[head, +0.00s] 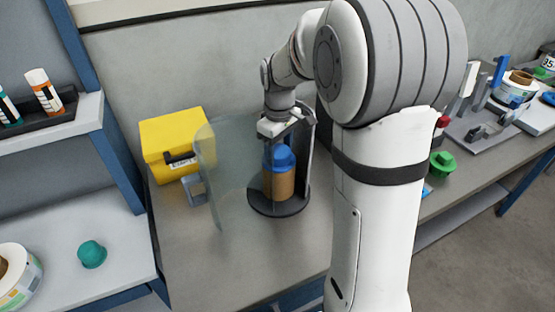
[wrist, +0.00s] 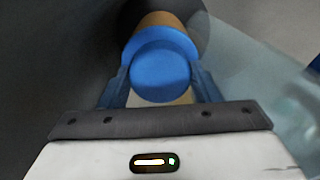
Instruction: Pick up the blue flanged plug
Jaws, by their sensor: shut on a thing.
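The blue flanged plug (head: 281,158) sits on top of a brown cylindrical core (head: 279,184) on a dark round stand. In the wrist view the plug (wrist: 160,72) lies between the two fingers, with its wider flange against the brown core (wrist: 165,20) beyond it. My gripper (wrist: 158,88) is shut on the plug, one finger on each side. In the head view my gripper (head: 279,140) comes down on the plug from above. I cannot tell whether the plug is seated in the core or only resting on it.
A clear curved guard (head: 208,175) stands left of the stand (head: 279,206), with a dark upright behind it. A yellow box (head: 178,140) is further left. A teal plug (head: 92,254) lies on the left shelf. A green plug (head: 443,163) is at right, past my arm.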

